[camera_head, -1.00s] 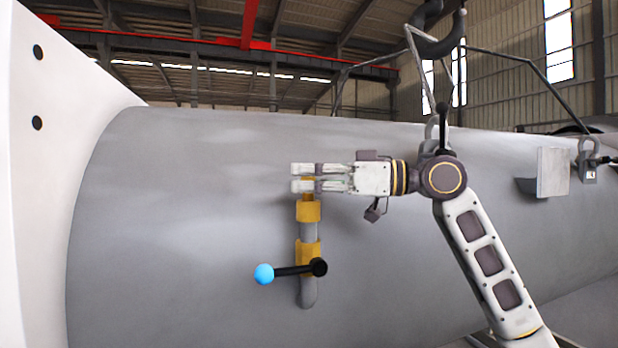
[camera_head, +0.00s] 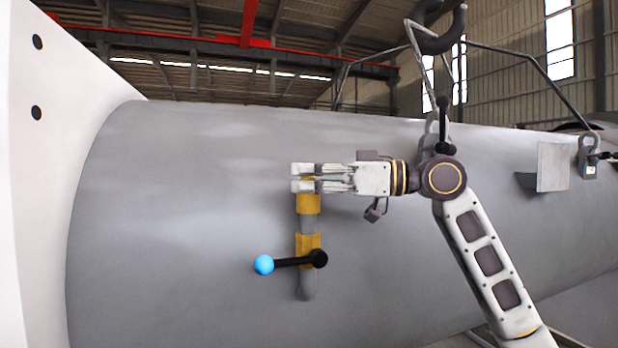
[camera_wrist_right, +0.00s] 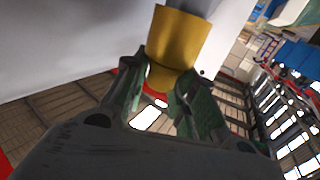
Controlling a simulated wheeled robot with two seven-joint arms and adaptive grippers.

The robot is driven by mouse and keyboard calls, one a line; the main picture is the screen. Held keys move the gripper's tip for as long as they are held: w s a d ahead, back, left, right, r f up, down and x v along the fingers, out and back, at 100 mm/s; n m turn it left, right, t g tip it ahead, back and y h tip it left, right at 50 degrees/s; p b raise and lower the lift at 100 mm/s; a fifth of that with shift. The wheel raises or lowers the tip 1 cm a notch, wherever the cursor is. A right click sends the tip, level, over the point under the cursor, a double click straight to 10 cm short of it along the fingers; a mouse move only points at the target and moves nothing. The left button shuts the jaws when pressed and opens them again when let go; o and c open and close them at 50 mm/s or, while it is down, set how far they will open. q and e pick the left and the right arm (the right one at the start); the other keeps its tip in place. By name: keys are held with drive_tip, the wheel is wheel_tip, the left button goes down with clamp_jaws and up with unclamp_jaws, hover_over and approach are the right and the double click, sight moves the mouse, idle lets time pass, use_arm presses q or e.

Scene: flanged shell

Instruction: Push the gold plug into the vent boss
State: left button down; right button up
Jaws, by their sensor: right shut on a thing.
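My right gripper (camera_head: 303,178) comes in from the right in the head view, its fingers level. It is shut on the gold plug, which is mostly hidden by the fingers there. In the right wrist view the plug's gold end (camera_wrist_right: 168,80) shows between the fingertips. The vent boss is a gold collar (camera_head: 308,203) on top of a grey pipe, directly below the fingers. It also shows as a wide gold cylinder (camera_wrist_right: 181,36) in the right wrist view. Plug and boss appear to meet in line; how deep the plug sits is hidden. My left gripper is out of view.
Below the boss, a gold valve body (camera_head: 308,243) carries a black lever with a blue ball (camera_head: 263,265) pointing left. The big grey shell (camera_head: 180,220) lies behind, with a white flange (camera_head: 35,200) at left. A lifting hook (camera_head: 437,35) and slings hang above.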

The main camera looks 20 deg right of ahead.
drive_tip(key=shift+f, duration=0.15)
drive_tip(key=o, duration=1)
drive_tip(key=shift+f, duration=0.1)
drive_tip(key=shift+d, duration=0.1)
drive_tip(key=v, duration=1.1)
drive_tip(key=shift+s+d, duration=0.2)
drive_tip(key=shift+d, duration=0.15)
idle(0.4)
